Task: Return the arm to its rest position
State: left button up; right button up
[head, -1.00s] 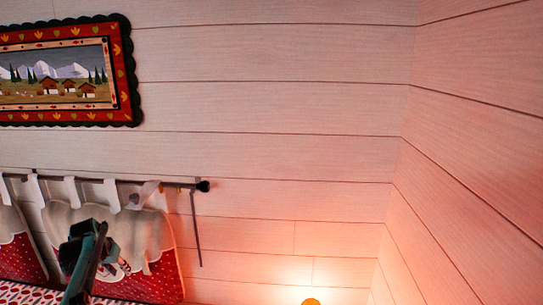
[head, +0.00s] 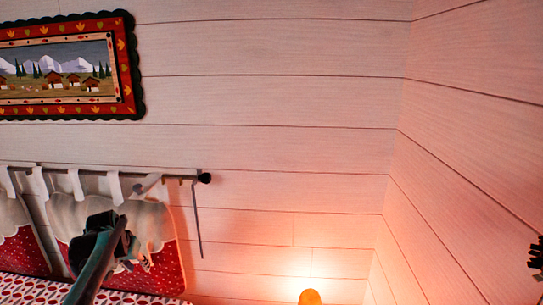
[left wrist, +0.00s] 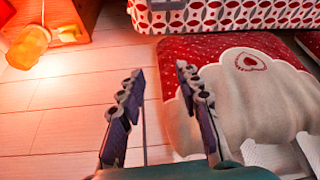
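My left arm rises from the bottom left of the head view.
The headboard cushion (head: 168,262) hangs from a dark rod (head: 150,177) on the plank wall. A lit lamp (head: 310,297) glows at the bottom; it also shows in the left wrist view (left wrist: 27,47). A patterned bed (left wrist: 220,14) lies near it. A framed picture (head: 128,70) hangs upper left.

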pick_arm(q)
jog(key=s+d+t+b, duration=0.1)
jog(key=s+d+b, duration=0.2)
jog(key=s+d, duration=1.25)
jog(key=s+d+f+b, duration=0.1)
jog(key=s+d+f, duration=0.3)
jog(key=s, duration=0.3)
jog(key=s+d+f+m+t+b, duration=0.1)
jog(key=s+d+f, duration=0.3)
jog(key=s, duration=0.3)
jog(key=shift+s+d+f+h+b, duration=0.15)
jog(key=shift+s+f+h+b, duration=0.2)
jog(key=shift+f, duration=0.45)
